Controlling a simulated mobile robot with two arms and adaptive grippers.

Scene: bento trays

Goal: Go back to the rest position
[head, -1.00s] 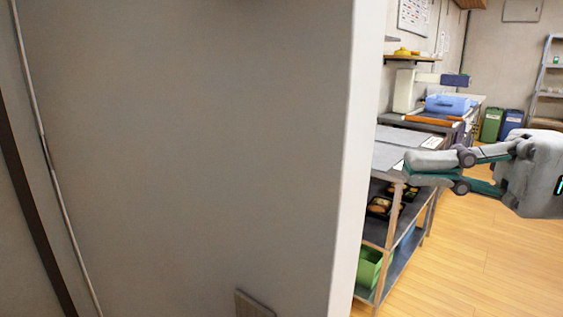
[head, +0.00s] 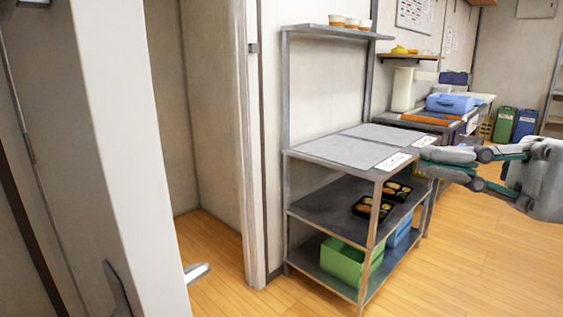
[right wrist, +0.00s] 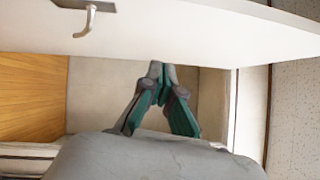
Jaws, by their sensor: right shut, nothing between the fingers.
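My right gripper (head: 422,162) reaches in from the right in the head view, in front of the metal shelf unit's right end. Its fingers are shut together with nothing between them. In the right wrist view the fingertips (right wrist: 157,70) meet, and a pale door (right wrist: 200,30) with a metal handle (right wrist: 88,20) lies across the top. I cannot tell how far the fingers are from the door. In the head view the open door (head: 105,130) stands at the left, apart from the gripper, with a lever handle (head: 197,272) near its edge. My left gripper is not in view.
A metal shelf unit (head: 335,155) stands against the wall. It holds two bento trays (head: 372,208) on its middle shelf and a green crate (head: 345,262) below. A blue case (head: 450,103) sits on the counter behind. Wood floor (head: 490,260) is clear at the right.

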